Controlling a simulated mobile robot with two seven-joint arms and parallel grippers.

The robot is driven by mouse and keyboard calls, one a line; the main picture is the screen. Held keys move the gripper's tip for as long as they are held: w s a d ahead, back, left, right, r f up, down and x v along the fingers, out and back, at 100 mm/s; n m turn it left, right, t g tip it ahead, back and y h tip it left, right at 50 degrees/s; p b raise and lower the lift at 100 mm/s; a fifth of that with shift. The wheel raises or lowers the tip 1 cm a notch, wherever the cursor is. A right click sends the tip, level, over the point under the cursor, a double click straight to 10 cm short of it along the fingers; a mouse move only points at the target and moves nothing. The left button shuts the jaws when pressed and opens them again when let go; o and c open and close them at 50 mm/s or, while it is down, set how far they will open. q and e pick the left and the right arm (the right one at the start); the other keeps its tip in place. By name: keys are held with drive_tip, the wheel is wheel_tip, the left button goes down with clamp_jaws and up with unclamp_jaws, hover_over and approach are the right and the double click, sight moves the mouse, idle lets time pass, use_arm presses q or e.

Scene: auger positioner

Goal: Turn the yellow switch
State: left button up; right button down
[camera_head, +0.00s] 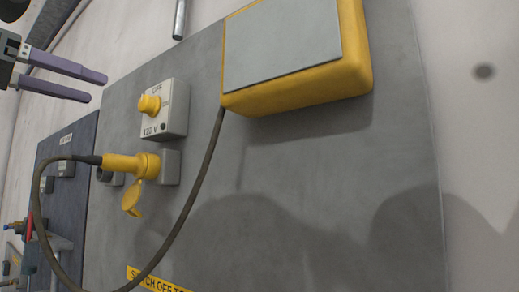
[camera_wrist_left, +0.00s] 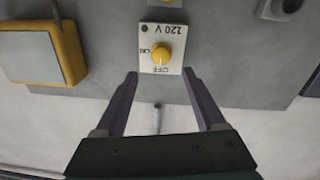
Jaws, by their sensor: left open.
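The yellow switch (camera_head: 150,105) is a round knob on a pale grey box (camera_head: 174,112) labelled "120 V" and "OFF", fixed to a grey wall panel. In the left wrist view the yellow switch (camera_wrist_left: 162,53) sits on its light plate (camera_wrist_left: 147,68), with "ON", "OFF" and "120 V" around it. My left gripper (camera_head: 98,87) is at the upper left of the head view, apart from the switch. In the left wrist view its two purple fingers (camera_wrist_left: 158,75) are spread, with the plate beyond their tips and nothing between them. My right gripper is not seen.
A yellow plug (camera_head: 128,164) with a dark cable (camera_head: 192,193) sits below the switch; the cable loops down and up to a yellow-edged box (camera_head: 300,95). A metal pipe (camera_head: 180,20) is above. A darker panel (camera_head: 67,190) stands at the left.

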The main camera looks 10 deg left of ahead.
sight(141, 102)
use_arm(q)
drive_tip(key=p+x, duration=0.4)
drive_tip(key=x, duration=0.1)
drive_tip(key=p+x, duration=0.3)
drive_tip(key=shift+w+a+r, duration=0.1)
drive_tip(key=shift+w+r, duration=0.2)
drive_tip(key=shift+r, duration=0.1)
drive_tip(key=shift+w+d+f, duration=0.25)
drive_tip(key=shift+w+f, duration=0.05)
drive_tip(key=shift+w, duration=0.2)
clamp_jaws()
